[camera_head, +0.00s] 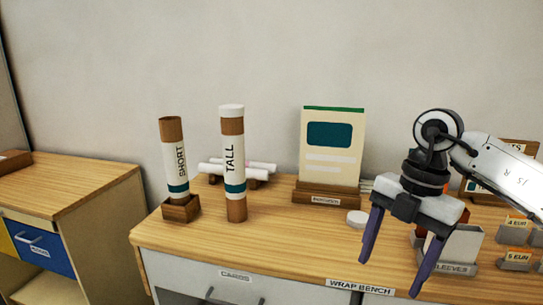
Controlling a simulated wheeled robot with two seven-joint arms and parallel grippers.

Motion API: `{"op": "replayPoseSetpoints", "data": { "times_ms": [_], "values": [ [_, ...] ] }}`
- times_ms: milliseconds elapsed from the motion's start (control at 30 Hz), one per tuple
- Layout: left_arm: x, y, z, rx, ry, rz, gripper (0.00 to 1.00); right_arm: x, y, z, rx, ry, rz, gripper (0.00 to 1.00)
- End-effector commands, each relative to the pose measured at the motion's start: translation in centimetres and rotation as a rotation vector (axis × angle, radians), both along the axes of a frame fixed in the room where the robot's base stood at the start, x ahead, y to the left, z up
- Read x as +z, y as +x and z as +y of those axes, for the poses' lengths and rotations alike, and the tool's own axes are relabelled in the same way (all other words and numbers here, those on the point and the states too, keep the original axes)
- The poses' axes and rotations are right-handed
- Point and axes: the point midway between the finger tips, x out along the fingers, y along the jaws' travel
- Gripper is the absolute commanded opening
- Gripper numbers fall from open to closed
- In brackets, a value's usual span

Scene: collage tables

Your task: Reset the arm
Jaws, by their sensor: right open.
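My right gripper (400,250) hangs in the air over the right part of the wrap bench (290,245). Its two purple fingers point down and are spread apart, with nothing between them. The right arm comes in from the right edge and partly hides things behind it. My left gripper is not in view.
A SHORT tube (176,150) stands in a wooden holder (181,209). A TALL tube (234,190) stands upright beside it. White rolls (262,170), a card on a stand (332,150), a white puck (357,218) and a sleeves holder (450,268) are also there. The front middle is clear.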

Motion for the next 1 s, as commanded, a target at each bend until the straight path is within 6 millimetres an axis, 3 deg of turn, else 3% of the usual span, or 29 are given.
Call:
{"op": "replayPoseSetpoints", "data": {
  "times_ms": [267,367,467,600,700,833,1000],
  "values": [
    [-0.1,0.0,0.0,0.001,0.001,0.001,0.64,-3.3,-1.9,6.7,0.157,0.235,0.044,0.69],
    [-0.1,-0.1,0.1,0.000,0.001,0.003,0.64,-4.6,-3.2,10.3,0.225,0.381,0.062,0.69],
    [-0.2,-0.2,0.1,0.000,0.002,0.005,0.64,-5.5,-5.3,15.3,0.294,0.600,0.082,0.69],
    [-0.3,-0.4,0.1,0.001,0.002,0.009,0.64,-4.8,-7.9,21.4,0.319,0.948,0.078,0.69],
    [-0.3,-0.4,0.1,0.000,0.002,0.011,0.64,-3.4,-8.8,24.4,0.274,1.184,0.055,0.69],
    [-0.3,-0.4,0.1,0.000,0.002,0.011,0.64,-1.6,-8.5,26.4,0.132,1.456,0.001,0.69],
    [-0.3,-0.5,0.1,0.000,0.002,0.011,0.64,-0.9,-6.1,25.9,-0.175,1.714,-0.101,0.69]
  ]
}}
